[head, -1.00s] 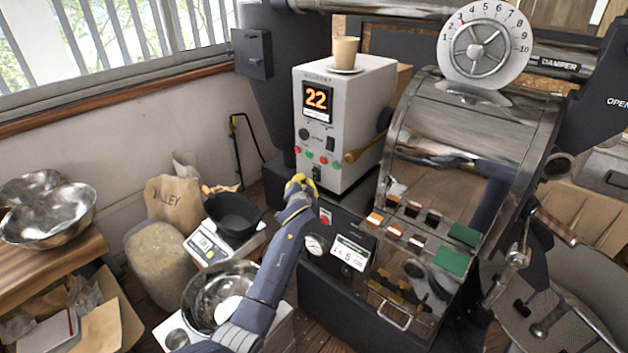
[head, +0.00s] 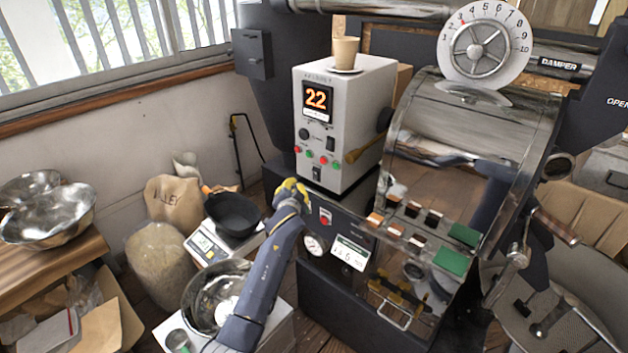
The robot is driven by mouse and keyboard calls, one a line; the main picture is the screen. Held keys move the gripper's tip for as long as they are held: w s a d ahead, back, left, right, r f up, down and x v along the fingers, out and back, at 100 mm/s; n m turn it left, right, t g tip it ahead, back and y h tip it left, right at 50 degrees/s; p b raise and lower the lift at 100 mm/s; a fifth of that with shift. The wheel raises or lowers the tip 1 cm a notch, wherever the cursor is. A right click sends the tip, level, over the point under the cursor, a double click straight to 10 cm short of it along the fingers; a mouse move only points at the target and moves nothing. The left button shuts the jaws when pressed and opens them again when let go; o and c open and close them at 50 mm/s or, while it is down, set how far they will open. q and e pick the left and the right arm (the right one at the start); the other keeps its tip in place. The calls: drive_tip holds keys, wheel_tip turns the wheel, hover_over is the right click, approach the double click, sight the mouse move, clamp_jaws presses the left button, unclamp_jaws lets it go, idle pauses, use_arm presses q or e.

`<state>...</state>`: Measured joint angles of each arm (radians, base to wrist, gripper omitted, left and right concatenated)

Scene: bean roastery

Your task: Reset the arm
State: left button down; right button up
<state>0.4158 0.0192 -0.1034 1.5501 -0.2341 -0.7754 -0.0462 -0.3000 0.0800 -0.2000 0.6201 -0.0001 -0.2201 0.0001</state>
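My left arm reaches up from the bottom of the head view, and its yellow-tipped gripper (head: 291,190) is in front of the lower part of the roaster's control box (head: 343,122). The gripper's far side is turned away and its fingers are small, so I cannot tell whether it is open or shut. I see nothing clearly held in it. My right gripper is not clearly in view. The control box shows an orange 22 and has several coloured buttons.
A black pan (head: 233,214) sits on a scale left of my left gripper. A steel bowl (head: 205,300) stands beside the forearm. The glossy roaster drum (head: 470,130) with its damper dial (head: 484,45) fills the right. A paper cup (head: 345,52) stands on the control box.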

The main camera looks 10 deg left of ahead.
use_arm(q)
drive_tip(key=shift+s+a, duration=0.2)
drive_tip(key=shift+s, duration=0.15)
